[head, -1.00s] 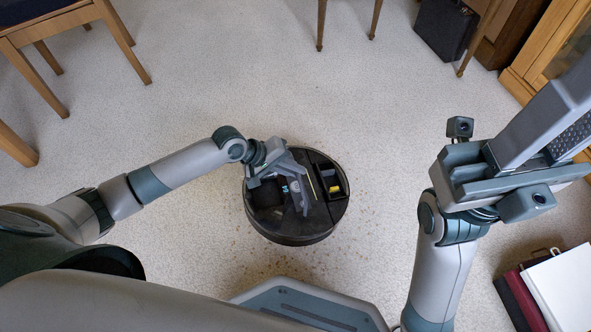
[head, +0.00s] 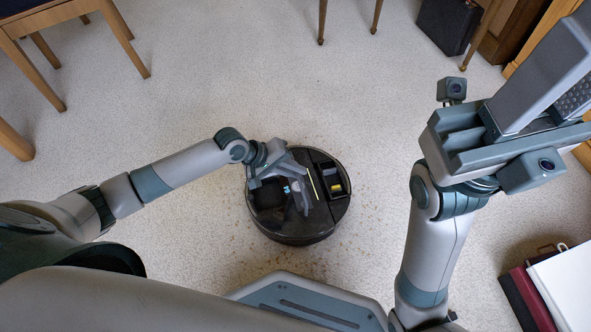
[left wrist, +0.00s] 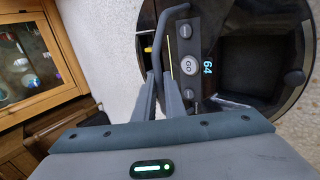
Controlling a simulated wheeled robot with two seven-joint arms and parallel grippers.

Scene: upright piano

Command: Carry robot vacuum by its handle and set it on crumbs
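The robot vacuum (head: 325,217) is a round dark disc on the pale floor, with an open bin at its right holding something yellow. Whether it touches the floor or hangs just above it, I cannot tell. My left gripper (head: 297,188) is over its top. In the left wrist view the grey bar handle (left wrist: 180,13) runs down between the close-set fingers (left wrist: 163,92); a GO button and "64" show beside it. Brown crumbs (head: 245,245) are scattered around the vacuum, mostly below and left. My right gripper (head: 540,105) is raised at the right; one finger's bare textured pad shows.
A wooden stool (head: 75,38) stands at upper left. A dark case (head: 447,27) and wooden furniture are at upper right. A red case (head: 524,302) with a white folder lies at lower right. Floor above the vacuum is clear.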

